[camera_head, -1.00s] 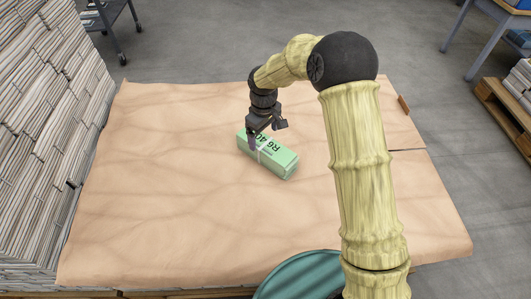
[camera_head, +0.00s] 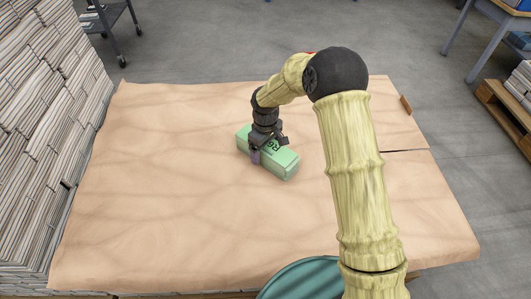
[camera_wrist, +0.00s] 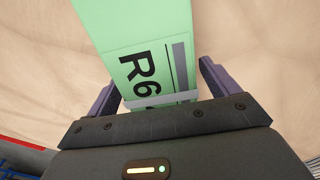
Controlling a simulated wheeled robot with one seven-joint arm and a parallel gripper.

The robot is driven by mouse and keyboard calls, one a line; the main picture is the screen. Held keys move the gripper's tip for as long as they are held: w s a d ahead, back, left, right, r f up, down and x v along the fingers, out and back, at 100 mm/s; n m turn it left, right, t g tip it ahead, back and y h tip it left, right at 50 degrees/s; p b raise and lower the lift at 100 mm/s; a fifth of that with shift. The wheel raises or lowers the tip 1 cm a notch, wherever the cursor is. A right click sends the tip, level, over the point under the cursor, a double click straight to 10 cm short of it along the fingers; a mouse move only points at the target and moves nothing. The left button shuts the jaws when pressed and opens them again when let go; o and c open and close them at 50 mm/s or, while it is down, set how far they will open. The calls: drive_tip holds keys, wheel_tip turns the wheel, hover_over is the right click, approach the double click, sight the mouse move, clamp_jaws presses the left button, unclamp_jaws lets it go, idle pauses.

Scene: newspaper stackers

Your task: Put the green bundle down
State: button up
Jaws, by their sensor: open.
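The green bundle (camera_head: 283,164) is a box-shaped pack with dark "R6" lettering and a pale band. It lies on the brown paper-covered surface (camera_head: 170,190), near its middle. In the wrist view the bundle (camera_wrist: 135,30) runs between the two purple-grey fingers (camera_wrist: 160,88). A gap shows beside the right finger, so the jaws are open around it. The left finger is close to the bundle's side, and I cannot tell if it touches.
Tall newspaper stacks (camera_head: 40,120) stand along the left edge. A small brown block (camera_head: 406,105) lies at the surface's back right edge. A teal round object (camera_head: 305,280) is at the front. The paper around the bundle is clear.

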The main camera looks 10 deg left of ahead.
idle(0.5)
drive_tip(key=shift+r, duration=0.15)
clamp_jaws()
drive_tip(key=shift+a+r+p, duration=0.1)
drive_tip(key=shift+r+p, duration=1.55)
drive_tip(key=shift+r, duration=3.35)
